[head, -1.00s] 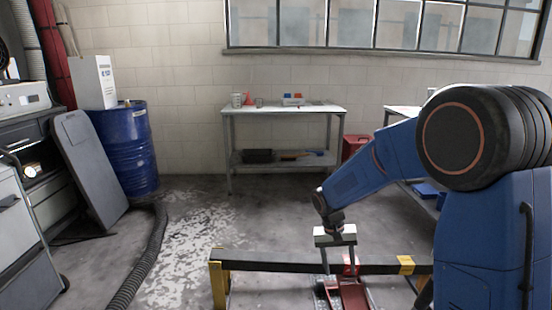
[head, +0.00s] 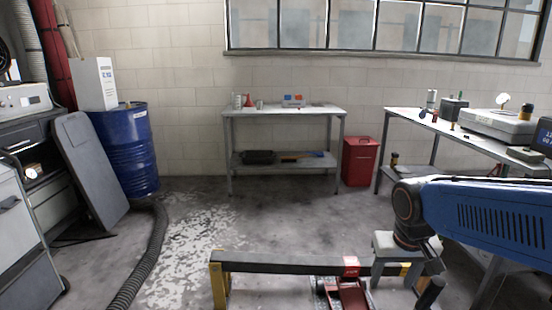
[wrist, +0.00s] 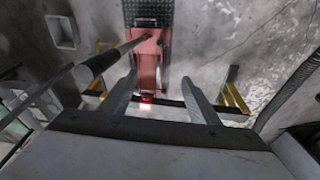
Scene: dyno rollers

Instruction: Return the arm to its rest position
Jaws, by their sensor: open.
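My blue arm comes in from the right in the head view, with its wrist turned down. My gripper (wrist: 160,79) points at the floor in the wrist view, its two fingers apart with nothing held between them. In the head view its pale body hangs over the right part of a dark bar, and its fingertips are hard to make out. A red floor jack (wrist: 149,52) lies below the gripper in the wrist view, and part of it shows in the head view (head: 350,296). A dark-gripped handle (wrist: 97,66) crosses at the left of the fingers.
The low dark bar (head: 285,263) has a yellow stand (head: 219,285) at its left. A workbench (head: 490,147) with instruments stands at right, close to my arm. A red bin (head: 360,162), back table (head: 285,112), blue drum (head: 130,150) and hose (head: 143,262) surround open floor.

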